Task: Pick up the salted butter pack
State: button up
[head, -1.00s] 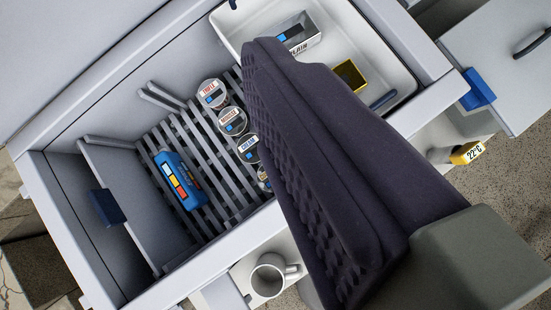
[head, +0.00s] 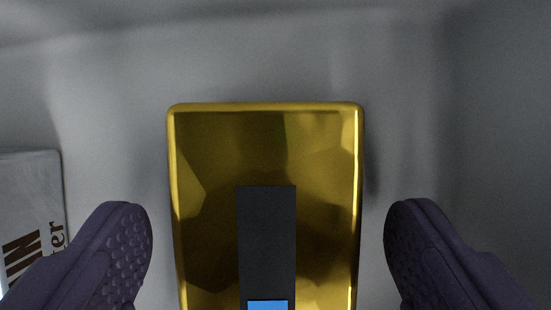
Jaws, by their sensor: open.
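A gold foil pack (head: 210,210) with a dark panel and a blue patch lies in the light tray, below my gripper. No wording shows on it, so I cannot read that it is the salted butter pack. My gripper (head: 267,212) is open, with one purple ribbed finger on each side of the pack. There is a gap between each finger and the pack's sides. The pack's near end runs out of the picture.
A white pack (head: 30,205) with partly cut-off lettering, "AIN" and "ter", lies at the left, close to the left finger. The tray (head: 270,60) has bare floor beyond the gold pack. Its walls show at the top and right.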

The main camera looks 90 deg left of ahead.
jog(key=shift+d+f, duration=0.2)
jog(key=shift+f, duration=0.4)
jog(key=shift+r, duration=0.15)
jog(key=c, duration=1.2)
